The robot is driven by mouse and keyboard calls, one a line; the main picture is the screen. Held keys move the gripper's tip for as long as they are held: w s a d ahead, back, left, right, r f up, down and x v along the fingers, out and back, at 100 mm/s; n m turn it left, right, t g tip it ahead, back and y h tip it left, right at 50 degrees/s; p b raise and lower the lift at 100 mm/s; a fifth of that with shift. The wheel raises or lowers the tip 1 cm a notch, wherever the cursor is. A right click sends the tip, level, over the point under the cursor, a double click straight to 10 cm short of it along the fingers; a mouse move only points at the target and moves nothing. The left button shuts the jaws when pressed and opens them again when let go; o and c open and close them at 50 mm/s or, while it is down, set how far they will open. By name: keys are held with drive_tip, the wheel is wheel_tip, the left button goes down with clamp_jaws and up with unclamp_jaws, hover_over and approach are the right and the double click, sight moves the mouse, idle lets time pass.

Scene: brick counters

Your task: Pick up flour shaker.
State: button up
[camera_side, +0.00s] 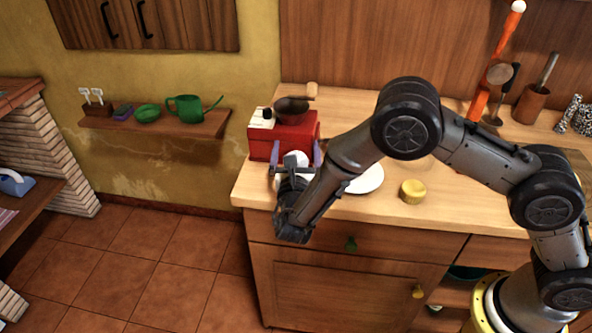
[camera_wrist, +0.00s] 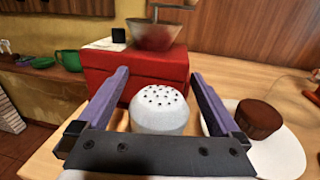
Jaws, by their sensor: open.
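The flour shaker (camera_wrist: 159,109) is white with a domed top full of small dark holes. In the wrist view it stands upright between the two purple fingers of my gripper (camera_wrist: 166,85), with a gap on each side; its lower part is hidden by the gripper's dark bar. In the side view the shaker (camera_side: 297,159) shows only as a white top at the counter's left end. My gripper (camera_side: 296,160) is open around it there, and the arm hides part of it.
A red box (camera_side: 286,139) with a dark bowl (camera_side: 291,108) on top stands just behind the shaker. A white plate (camera_wrist: 278,150) holding a brown round item (camera_wrist: 258,119) lies to the right. A yellow round item (camera_side: 412,191) sits further right on the wooden counter (camera_side: 385,213).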

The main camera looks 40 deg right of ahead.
drive_tip(key=c, duration=1.5)
drive_tip(key=shift+r, duration=0.1)
